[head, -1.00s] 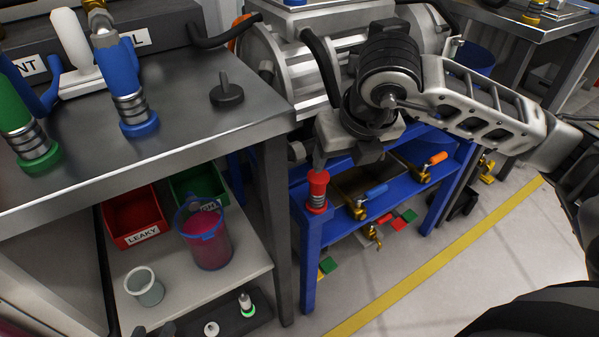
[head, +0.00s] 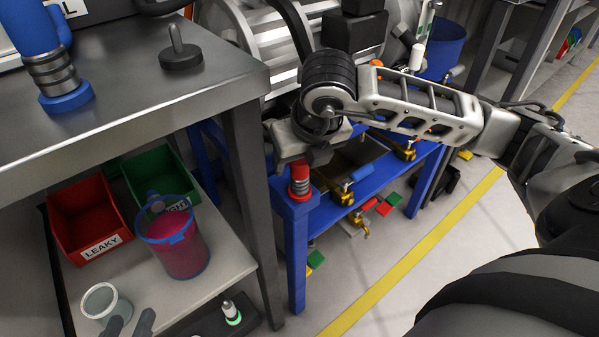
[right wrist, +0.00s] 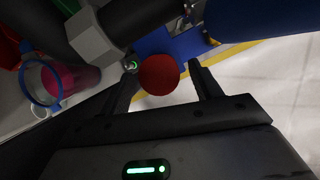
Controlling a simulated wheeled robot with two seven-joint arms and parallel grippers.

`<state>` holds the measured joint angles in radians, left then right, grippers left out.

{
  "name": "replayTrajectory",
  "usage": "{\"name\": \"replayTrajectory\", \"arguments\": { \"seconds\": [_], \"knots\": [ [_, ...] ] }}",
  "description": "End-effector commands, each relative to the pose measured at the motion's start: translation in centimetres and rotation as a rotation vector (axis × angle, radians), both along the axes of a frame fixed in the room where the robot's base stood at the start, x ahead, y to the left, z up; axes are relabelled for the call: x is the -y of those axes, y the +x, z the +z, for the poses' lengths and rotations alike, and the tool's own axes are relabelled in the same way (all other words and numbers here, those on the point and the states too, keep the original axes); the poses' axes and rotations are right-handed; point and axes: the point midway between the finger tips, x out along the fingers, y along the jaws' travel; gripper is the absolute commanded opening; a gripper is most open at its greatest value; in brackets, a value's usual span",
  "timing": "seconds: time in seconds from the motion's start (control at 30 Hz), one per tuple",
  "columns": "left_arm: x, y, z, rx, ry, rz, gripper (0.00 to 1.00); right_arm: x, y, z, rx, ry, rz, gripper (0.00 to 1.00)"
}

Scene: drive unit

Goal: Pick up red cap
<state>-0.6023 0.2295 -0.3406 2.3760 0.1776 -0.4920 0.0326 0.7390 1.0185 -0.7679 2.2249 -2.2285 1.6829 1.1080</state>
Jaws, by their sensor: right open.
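The red cap (head: 299,182) stands upright at the front corner of the blue table, with a silver ringed part below its red top. In the right wrist view the red cap (right wrist: 159,75) is a round red disc seen from above, between the fingertips. My right gripper (head: 302,158) is open just above the cap and hides part of its top. In the right wrist view the open fingers of my right gripper (right wrist: 160,84) lie on both sides of the cap. Two dark fingertips of my left gripper (head: 129,326) show at the bottom left, apart and empty.
The blue table (head: 295,240) holds clamps with blue and orange handles. A grey bench (head: 130,130) stands left, its shelf holding a red LEAKY bin (head: 88,215), a green bin (head: 150,172) and a pink-filled container (head: 182,252). A large metal drum (head: 255,35) stands behind.

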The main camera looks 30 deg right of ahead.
Motion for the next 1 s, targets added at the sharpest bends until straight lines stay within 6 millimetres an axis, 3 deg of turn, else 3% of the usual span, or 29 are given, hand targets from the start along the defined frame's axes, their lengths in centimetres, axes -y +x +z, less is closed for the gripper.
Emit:
{"name": "replayTrajectory", "arguments": {
  "seconds": [0.1, 0.37, 0.53, 0.83, 1.0],
  "knots": [
    [0.2, 0.0, 0.0, 0.010, -0.024, -0.001, 0.36, 0.1, 0.6, -1.8, -0.002, 0.001, 0.000, 0.63],
    [0.2, 0.1, 0.2, 0.011, -0.031, -0.001, 0.36, 0.1, 0.8, -2.0, 0.001, 0.001, 0.002, 0.61],
    [0.2, 0.1, 0.2, 0.011, -0.030, -0.001, 0.36, 0.1, 0.8, -1.9, 0.001, 0.001, 0.002, 0.13],
    [0.2, 0.1, 0.4, 0.011, -0.029, -0.002, 0.36, 0.2, 0.8, -1.7, 0.002, 0.001, 0.001, 0.12],
    [0.0, 0.0, 1.0, -0.015, 0.001, -0.004, 0.36, 0.1, 0.8, 0.7, 0.003, 0.001, 0.002, 0.12]
  ]
}}
